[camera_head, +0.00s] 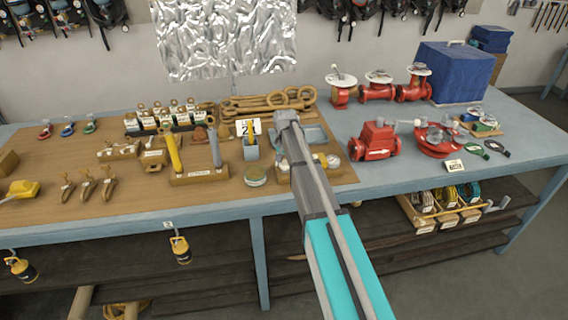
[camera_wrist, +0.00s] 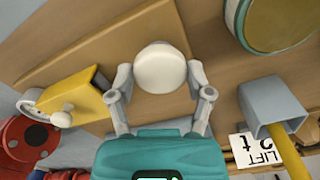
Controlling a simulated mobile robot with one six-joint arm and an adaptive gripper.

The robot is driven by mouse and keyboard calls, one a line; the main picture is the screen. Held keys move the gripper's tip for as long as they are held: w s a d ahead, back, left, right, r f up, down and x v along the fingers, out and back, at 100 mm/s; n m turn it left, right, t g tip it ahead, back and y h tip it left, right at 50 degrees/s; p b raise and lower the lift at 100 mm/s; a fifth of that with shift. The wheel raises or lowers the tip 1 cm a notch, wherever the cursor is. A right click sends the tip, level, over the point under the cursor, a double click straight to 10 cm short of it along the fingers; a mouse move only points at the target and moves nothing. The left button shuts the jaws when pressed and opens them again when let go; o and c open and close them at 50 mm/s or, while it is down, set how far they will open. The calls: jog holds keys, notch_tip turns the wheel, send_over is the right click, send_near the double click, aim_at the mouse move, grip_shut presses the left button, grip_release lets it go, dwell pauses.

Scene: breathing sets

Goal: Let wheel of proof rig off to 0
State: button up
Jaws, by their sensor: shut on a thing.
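My gripper (camera_wrist: 160,78) has its two fingers on either side of a pale round knob or wheel (camera_wrist: 162,66), shut on it, in the wrist view. The wheel sits over a tan wooden board, apparently the proof rig's base (camera_wrist: 140,38). A yellow block (camera_wrist: 75,98) with a round dial (camera_wrist: 32,100) and a small white knob stands beside it, apparently part of the same rig. In the head view my arm covers much of this spot; the yellow block (camera_head: 319,161) shows just right of the arm. I cannot read the dial or the wheel's setting.
A grey cup (camera_head: 250,150) with a yellow stick and a "LIFT 2 t" card (camera_wrist: 258,150) stand close beside my gripper. A round tin (camera_head: 255,177) is nearby. Red valves (camera_head: 374,141) stand to the right.

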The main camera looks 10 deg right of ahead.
jog(key=n, duration=1.2)
dwell(0.4)
jog(key=o, duration=1.1)
jog(key=shift+o, duration=0.2)
